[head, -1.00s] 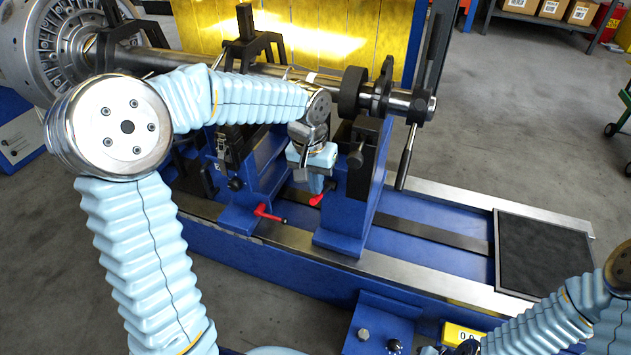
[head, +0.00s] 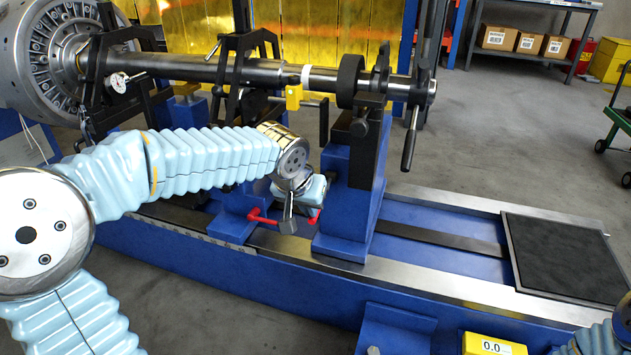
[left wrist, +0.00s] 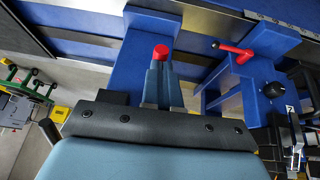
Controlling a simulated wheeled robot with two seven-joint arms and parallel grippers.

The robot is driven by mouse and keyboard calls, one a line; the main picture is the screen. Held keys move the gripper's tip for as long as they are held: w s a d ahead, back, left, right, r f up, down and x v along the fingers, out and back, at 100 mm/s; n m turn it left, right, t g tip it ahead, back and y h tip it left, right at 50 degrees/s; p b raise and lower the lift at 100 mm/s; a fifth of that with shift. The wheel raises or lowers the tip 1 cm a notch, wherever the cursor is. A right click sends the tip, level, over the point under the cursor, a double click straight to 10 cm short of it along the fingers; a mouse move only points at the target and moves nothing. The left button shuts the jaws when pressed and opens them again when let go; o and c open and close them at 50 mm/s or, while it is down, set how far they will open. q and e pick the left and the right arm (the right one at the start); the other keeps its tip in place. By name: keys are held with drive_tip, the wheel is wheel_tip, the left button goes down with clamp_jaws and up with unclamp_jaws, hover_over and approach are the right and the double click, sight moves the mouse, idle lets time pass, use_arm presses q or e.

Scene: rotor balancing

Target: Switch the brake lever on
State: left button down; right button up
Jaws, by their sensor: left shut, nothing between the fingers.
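Two small red-handled levers sit low on the blue pedestals. The left one (head: 262,217) is in clear sight and also shows in the left wrist view (left wrist: 235,50). The right one (head: 315,219) is mostly hidden behind my left gripper (head: 311,212). In the left wrist view its red end (left wrist: 161,51) shows just past the tips of my shut, empty left gripper (left wrist: 160,85). I cannot tell whether they touch. A black-handled lever (head: 409,150) hangs down at the shaft's right end. Which lever is the brake is not marked. My right gripper is out of view.
A long steel shaft (head: 210,67) with a finned rotor lies across the supports above my left arm. The blue machine bed (head: 250,275) runs below, with a black mat (head: 560,255) at its right.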

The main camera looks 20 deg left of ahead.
sight(309, 220)
use_arm(q)
drive_tip(key=shift+f+b, duration=1.25)
drive_tip(key=shift+f, duration=0.7)
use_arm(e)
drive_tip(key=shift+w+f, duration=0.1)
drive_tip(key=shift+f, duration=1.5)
